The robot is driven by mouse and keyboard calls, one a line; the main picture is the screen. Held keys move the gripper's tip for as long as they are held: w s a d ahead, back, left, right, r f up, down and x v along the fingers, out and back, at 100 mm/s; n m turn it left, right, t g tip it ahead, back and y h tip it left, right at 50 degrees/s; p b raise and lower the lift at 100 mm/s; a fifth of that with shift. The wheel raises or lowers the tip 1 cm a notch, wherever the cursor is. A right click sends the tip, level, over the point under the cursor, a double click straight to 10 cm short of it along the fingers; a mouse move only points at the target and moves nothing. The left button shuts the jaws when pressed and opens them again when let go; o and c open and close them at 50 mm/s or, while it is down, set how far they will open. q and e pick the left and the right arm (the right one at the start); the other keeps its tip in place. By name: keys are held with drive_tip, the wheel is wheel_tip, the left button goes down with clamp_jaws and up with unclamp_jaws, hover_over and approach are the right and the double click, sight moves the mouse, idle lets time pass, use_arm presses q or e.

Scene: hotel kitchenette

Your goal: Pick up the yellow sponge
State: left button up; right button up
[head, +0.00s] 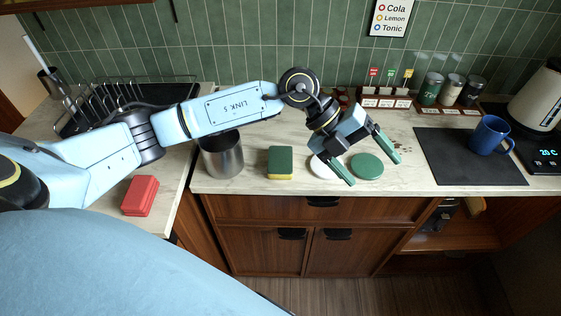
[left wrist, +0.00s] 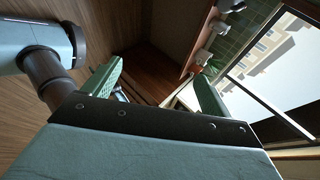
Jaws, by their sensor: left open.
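The yellow sponge (head: 280,177) lies on the counter left of centre in the head view. It has a dark green top layer and a yellow layer showing along its front edge. My left gripper (head: 373,170) is open and empty to the right of the sponge, apart from it, with its green fingers pointing down and right. In the left wrist view the open left gripper (left wrist: 158,85) has nothing between its fingers, and no sponge shows there. My right gripper is not in view.
A metal canister (head: 222,156) stands just left of the sponge. A green disc (head: 367,166) and a partly hidden white disc (head: 319,170) lie near my gripper. A red block (head: 140,196) lies left. A blue mug (head: 489,135) stands on a dark mat (head: 440,163) at right.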

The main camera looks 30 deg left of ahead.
use_arm(q)
drive_tip(key=w+a+f+n+y, duration=0.1)
drive_tip(key=w+a+f+y, duration=0.15)
drive_tip(key=a+y, duration=0.65)
drive_tip(key=n+y, duration=0.1)
drive_tip(key=n, duration=0.1)
hover_over(280, 158)
drive_tip(key=shift+g, duration=0.4)
drive_tip(key=f, duration=0.5)
drive_tip(key=shift+w+f, duration=0.25)
drive_tip(key=shift+w, duration=0.05)
drive_tip(key=f, duration=0.3)
drive_tip(key=f+p, duration=0.1)
drive_tip(key=shift+s+f, duration=0.35)
drive_tip(key=shift+w+f, duration=0.1)
drive_tip(key=shift+f, duration=0.5)
drive_tip(key=c, duration=1.1)
